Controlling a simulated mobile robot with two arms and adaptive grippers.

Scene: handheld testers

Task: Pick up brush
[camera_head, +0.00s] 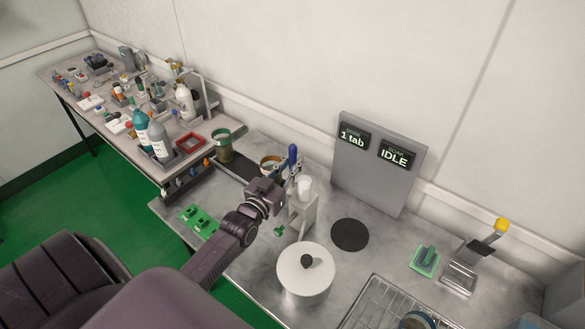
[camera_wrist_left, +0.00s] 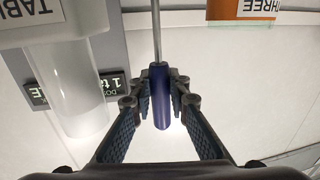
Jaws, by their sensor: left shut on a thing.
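The brush (camera_head: 292,153) shows in the head view as an upright blue handle at the tip of my left gripper (camera_head: 286,168). In the left wrist view the blue handle (camera_wrist_left: 161,98) stands between the two fingers of my left gripper (camera_wrist_left: 160,100), which is shut on it. A thin metal shaft (camera_wrist_left: 156,35) runs from the handle to the picture's top edge. The bristle end cannot be made out. My right gripper is not in view.
A white dispenser (camera_head: 303,210) with a pale cup stands close beside my left gripper. A grey display panel (camera_head: 375,165) stands behind. A white lidded pot (camera_head: 305,272), a black disc (camera_head: 350,235) and a wire rack (camera_head: 385,305) are to the front and right.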

